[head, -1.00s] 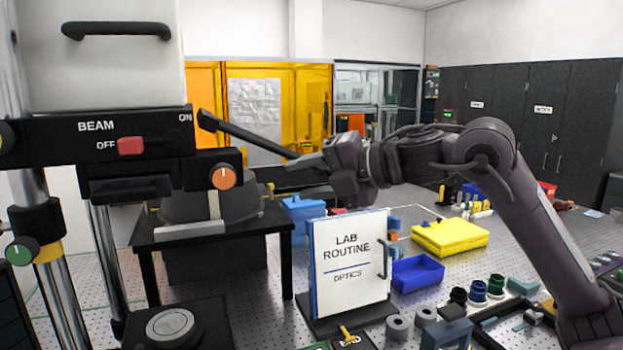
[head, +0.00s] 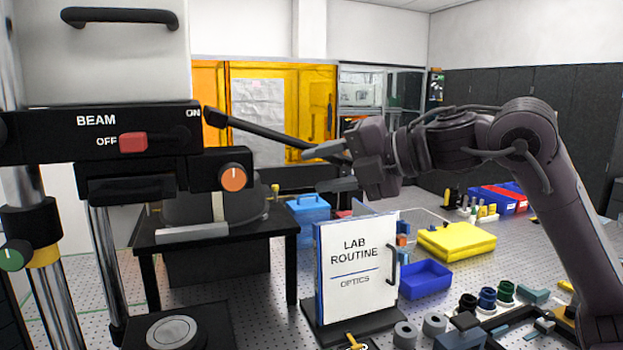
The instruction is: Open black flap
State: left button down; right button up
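A long black bar (head: 275,137) slants down to the right from beside the ON end of the black BEAM panel (head: 60,135). I cannot tell for sure whether this bar is the flap seen edge-on. A black box-shaped part (head: 125,186) hangs under the panel. My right gripper (head: 322,168) is at the bar's lower right end, its fingers pointing left. Its fingers look apart with nothing visible between them. The upper finger overlaps the bar in the picture; I cannot tell if they touch. My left gripper is out of view.
The panel carries a red switch (head: 133,142) and an orange knob (head: 233,177). Below stand a LAB ROUTINE binder (head: 355,265), a blue tray (head: 425,279) and a yellow box (head: 456,240) on the perforated table. A black side table (head: 215,238) stands behind.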

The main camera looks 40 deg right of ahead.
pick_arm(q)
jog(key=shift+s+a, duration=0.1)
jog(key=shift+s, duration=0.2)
pick_arm(e)
jog(key=s+r, duration=0.3)
jog(key=s, duration=0.2)
jog(key=shift+s+d+r+t, duration=0.3)
jog(key=shift+s, duration=0.05)
jog(key=shift+s, duration=0.15)
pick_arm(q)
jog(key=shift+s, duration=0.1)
